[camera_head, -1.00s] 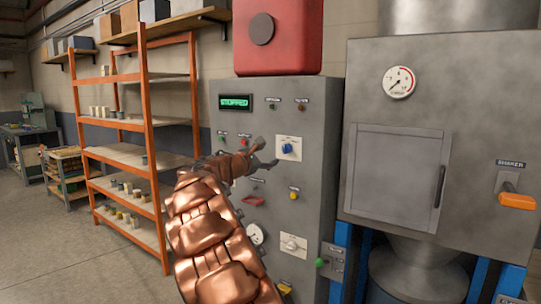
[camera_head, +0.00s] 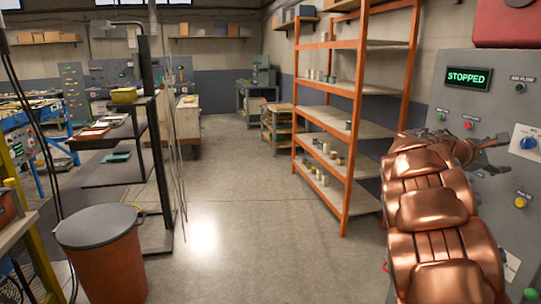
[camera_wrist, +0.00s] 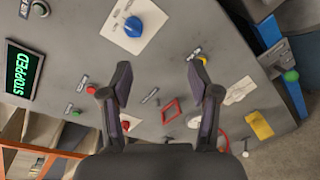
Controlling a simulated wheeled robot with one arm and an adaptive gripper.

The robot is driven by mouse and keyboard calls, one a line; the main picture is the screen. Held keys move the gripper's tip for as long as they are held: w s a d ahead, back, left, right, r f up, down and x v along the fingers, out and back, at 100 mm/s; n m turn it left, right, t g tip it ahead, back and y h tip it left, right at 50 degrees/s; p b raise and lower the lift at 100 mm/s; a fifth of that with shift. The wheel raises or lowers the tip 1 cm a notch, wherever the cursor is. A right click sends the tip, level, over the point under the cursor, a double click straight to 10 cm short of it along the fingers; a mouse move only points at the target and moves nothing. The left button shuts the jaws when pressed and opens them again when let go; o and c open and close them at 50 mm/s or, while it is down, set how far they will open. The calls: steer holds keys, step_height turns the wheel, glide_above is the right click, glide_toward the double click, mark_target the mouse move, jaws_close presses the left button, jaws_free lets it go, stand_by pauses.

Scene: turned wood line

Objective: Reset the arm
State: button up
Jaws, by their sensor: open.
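My copper-coloured arm reaches up at the right of the head view. My gripper (camera_head: 494,155) is in front of the grey control panel (camera_head: 468,107), and its fingers are spread. In the wrist view my gripper (camera_wrist: 163,88) is open and empty, with the panel face behind the gap. The panel's display (camera_head: 468,78) reads STOPPED in green. A blue knob (camera_wrist: 133,27) on a white plate lies beyond the fingertips in the wrist view. I cannot tell how far the fingertips are from the panel.
Orange shelving (camera_head: 357,115) with small pots stands left of the panel. A brown bin with a dark lid (camera_head: 97,227) stands at the front left, near a dark rack (camera_head: 150,130). The concrete floor (camera_head: 265,215) between them is clear.

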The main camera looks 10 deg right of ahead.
steer(key=s+a+f+m+y+p, duration=0.1)
steer(key=s+a+f+m+y, duration=0.2)
steer(key=s+a, duration=0.7)
steer(key=s+a+f+m+g+y+p, duration=0.1)
steer(key=s+a+f+y, duration=0.7)
steer(key=a, duration=1.6)
steer(key=s+a+f+m+y+p, duration=0.2)
steer(key=s+a+f+m+y, duration=0.2)
steer(key=s+a+f, duration=0.8)
steer(key=s+a+y, duration=0.1)
steer(key=a, duration=0.5)
steer(key=shift+m+g+y, duration=0.3)
steer(key=shift+g, duration=0.1)
steer(key=shift+f, duration=0.1)
steer(key=shift+c, duration=0.4)
